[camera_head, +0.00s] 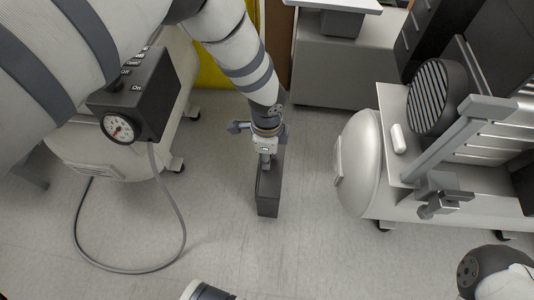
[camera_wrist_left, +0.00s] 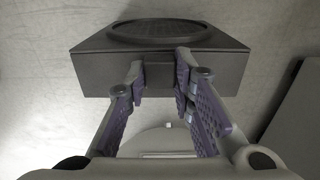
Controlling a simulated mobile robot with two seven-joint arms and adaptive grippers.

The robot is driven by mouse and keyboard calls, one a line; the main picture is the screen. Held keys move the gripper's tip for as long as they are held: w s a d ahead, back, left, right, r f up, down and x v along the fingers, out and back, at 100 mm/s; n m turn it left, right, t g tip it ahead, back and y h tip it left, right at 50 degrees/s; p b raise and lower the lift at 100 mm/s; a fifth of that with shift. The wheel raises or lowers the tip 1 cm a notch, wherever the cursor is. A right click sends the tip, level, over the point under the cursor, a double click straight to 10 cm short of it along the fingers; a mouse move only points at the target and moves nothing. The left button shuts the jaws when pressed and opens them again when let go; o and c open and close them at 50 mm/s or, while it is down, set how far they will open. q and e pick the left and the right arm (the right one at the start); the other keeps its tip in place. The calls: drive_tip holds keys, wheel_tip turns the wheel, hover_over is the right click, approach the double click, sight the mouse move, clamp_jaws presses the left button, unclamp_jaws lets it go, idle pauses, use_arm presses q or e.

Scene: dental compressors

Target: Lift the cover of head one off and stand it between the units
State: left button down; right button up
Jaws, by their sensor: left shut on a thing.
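The dark grey box-shaped cover (camera_head: 268,194) is upright over the floor between the two compressor units. In the left wrist view the cover (camera_wrist_left: 90,68) shows a round grille on one face and a small block on its near side. My left gripper (camera_head: 267,152) points down at the cover's upper end. Its fingers (camera_wrist_left: 160,80) are shut on that block. I cannot tell whether the cover's lower end touches the floor. My right gripper is not in view.
The left unit (camera_head: 165,130) carries a black box with a gauge (camera_head: 118,127), and a grey hose (camera_head: 182,220) loops onto the floor. The right unit (camera_head: 362,160) has a round ribbed part (camera_head: 437,97) and a slanted bar. A grey cabinet (camera_head: 340,75) stands behind. Floor in front is clear.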

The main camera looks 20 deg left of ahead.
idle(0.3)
use_arm(q)
drive_tip(key=c, duration=0.8)
unclamp_jaws()
drive_tip(key=shift+r+p, duration=2.05)
drive_tip(key=shift+r, duration=1.45)
